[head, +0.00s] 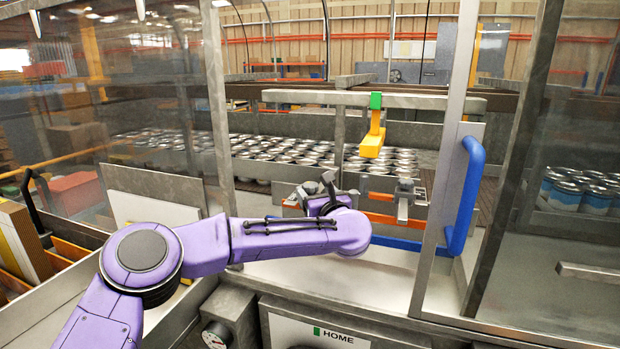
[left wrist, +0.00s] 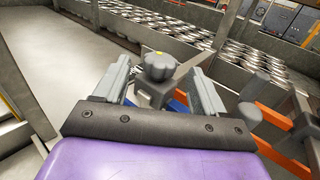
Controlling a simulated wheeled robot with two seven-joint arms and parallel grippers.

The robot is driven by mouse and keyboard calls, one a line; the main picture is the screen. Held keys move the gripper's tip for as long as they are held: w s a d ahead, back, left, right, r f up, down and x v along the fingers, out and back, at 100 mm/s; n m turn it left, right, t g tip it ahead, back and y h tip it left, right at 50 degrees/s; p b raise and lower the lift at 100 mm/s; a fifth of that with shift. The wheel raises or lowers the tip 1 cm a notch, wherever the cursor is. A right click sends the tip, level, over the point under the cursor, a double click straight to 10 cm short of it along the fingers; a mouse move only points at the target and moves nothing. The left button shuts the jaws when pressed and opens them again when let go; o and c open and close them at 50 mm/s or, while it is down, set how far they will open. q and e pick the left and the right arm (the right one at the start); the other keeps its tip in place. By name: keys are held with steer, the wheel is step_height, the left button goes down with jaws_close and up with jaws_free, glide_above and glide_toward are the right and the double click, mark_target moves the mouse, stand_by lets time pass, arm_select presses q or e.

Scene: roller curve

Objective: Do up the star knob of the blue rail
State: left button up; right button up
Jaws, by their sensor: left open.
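A dark grey star knob (left wrist: 160,66) with a small yellow mark on top sits on a grey clamp block in the left wrist view. Bits of a blue rail (left wrist: 180,105) show just below it; the blue rail also shows low behind my arm in the head view (head: 396,242). My left gripper (left wrist: 158,72) is open, with one finger on each side of the knob. I cannot tell whether either finger touches it. In the head view my left gripper (head: 326,187) reaches through the opening, and the knob is largely hidden there.
Orange rails (head: 381,219) and another grey clamp (head: 404,199) stand to the right of the gripper. A blue door handle (head: 468,195) and metal frame post border the opening on the right. A yellow-orange part (head: 373,140) hangs from the crossbar above. Many cans (head: 285,150) stand behind.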

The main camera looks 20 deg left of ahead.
mark_target(308, 184)
arm_select(q)
steer(key=p+x, duration=0.2)
steer(key=x, duration=0.3)
steer(key=shift+w+a, duration=0.15)
steer(key=shift+w, duration=0.15)
steer(key=shift+w+a+f, duration=0.1)
steer(key=shift+w+a, duration=0.1)
steer(key=shift+w, duration=0.15)
